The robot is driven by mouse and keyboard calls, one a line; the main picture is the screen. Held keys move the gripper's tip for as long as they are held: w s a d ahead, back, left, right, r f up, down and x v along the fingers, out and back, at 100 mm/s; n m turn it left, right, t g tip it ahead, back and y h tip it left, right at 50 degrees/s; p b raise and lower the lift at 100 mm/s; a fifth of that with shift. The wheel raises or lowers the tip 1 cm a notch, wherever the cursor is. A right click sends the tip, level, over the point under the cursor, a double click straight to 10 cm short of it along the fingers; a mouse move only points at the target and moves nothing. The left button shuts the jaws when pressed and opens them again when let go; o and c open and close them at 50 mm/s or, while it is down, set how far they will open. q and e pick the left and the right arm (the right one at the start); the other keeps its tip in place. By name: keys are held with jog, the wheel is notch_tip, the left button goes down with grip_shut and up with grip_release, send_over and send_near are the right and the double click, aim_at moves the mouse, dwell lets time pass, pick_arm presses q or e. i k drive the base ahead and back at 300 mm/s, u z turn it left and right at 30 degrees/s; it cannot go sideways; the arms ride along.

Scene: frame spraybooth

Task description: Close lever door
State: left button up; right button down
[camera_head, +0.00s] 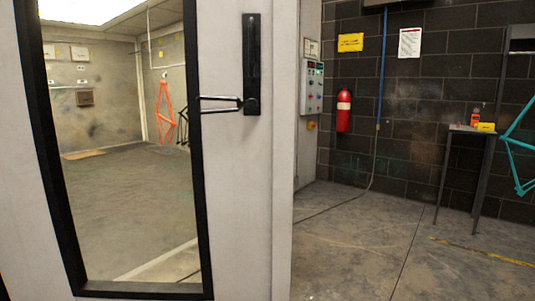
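A white door (237,200) with a tall black-framed window (130,190) fills the left half of the head view, close to me. Its black handle plate (252,50) is near the right edge of the door. A lever (220,104) sticks out to the left from the lower part of the plate and looks roughly level. The door's hinges and latch are not visible, and I cannot tell how far it stands open. Neither of my grippers is in view, and nothing touches the lever.
Through the window I see a room with an orange bike frame (164,112). Right of the door are a control panel (313,87), a red extinguisher (343,112), a small table (470,130) and a teal frame (522,145). The concrete floor (365,250) there is clear.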

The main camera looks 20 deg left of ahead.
aim_at(242, 162)
jog(key=u, duration=0.65)
jog(key=i, duration=0.95)
jog(key=u, duration=0.95)
